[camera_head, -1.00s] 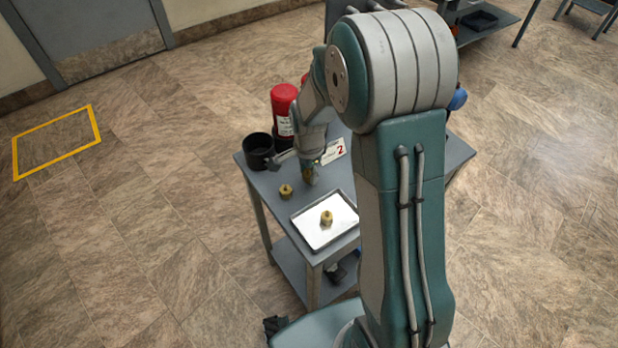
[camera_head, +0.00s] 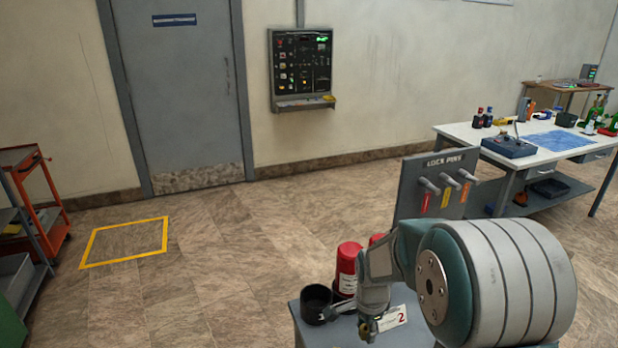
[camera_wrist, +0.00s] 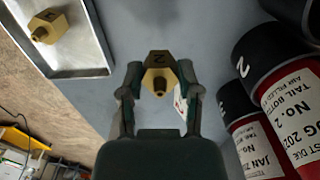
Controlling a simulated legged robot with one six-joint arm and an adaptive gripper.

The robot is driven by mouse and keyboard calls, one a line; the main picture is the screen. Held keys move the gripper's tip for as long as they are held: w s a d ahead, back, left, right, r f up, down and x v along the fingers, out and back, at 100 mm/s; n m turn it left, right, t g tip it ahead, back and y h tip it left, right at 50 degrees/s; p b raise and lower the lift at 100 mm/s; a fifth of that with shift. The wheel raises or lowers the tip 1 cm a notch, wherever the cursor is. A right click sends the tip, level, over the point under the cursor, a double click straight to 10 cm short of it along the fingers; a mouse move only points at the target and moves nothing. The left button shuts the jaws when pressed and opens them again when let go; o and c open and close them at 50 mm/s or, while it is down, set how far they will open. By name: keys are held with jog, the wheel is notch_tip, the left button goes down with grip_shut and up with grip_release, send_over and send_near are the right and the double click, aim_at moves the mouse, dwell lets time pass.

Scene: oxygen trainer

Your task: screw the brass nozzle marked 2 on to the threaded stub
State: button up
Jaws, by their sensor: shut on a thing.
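In the wrist view a brass nozzle (camera_wrist: 159,72) with a dark mark, apparently a 2, on its flat sits between the fingers of my gripper (camera_wrist: 159,84), which is shut on it. In the head view my gripper (camera_head: 368,326) points down over the grey table, beside a white card (camera_head: 392,319) with a red 2. A nozzle in my gripper is barely seen there. Another brass nozzle (camera_wrist: 48,26) lies in the metal tray (camera_wrist: 98,48). I cannot make out the threaded stub in either current view.
A black cup (camera_head: 316,305) is at the table's left. Behind the table is a lock pins board (camera_head: 408,190). Open floor (camera_head: 215,290) lies to the left.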

notch_tip(320, 180, up, 6)
jog(key=shift+w+f+n, duration=0.1)
jog(key=shift+w+n, duration=0.45)
jog(key=shift+n, duration=0.35)
jog(key=w+n, duration=0.1)
jog(key=n, duration=0.2)
jog(key=w+n, duration=0.2)
jog(key=n, duration=0.1)
jog(key=w+n, duration=0.1)
jog(key=n, duration=0.2)
jog(key=shift+w+r, duration=0.35)
jog(key=shift+s, duration=0.1)
